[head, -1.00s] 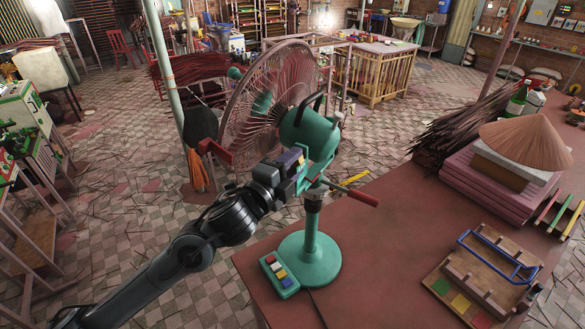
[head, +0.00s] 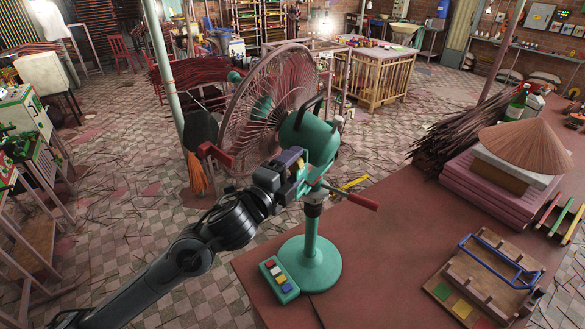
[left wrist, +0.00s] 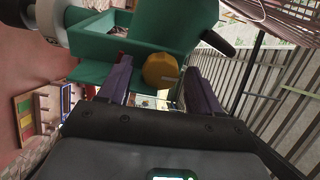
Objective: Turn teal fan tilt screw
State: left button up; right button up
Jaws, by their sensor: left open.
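The teal fan stands upright at the left edge of the red table, with a round base (head: 312,268), a post and a motor housing (head: 318,140). A red-handled lever (head: 362,200) sticks out to the right of its neck. My left gripper (head: 298,170) is at the fan's neck, below the housing, and hides part of the joint. In the left wrist view, a yellow knob (left wrist: 160,70) sits by the teal bracket (left wrist: 100,48). The open purple-grey fingers stand on either side of it. Contact cannot be told. My right gripper is out of view.
The wire fan cage (head: 262,108) is close beside my left gripper. A button box (head: 279,278) sits at the fan's base. A wooden rack with a blue handle (head: 490,270) and a conical hat (head: 526,143) are to the right. The table's middle (head: 385,265) is clear.

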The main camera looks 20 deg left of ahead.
pick_arm(q)
jog(key=b+v, duration=0.1)
jog(key=v, duration=1)
dwell(0.3)
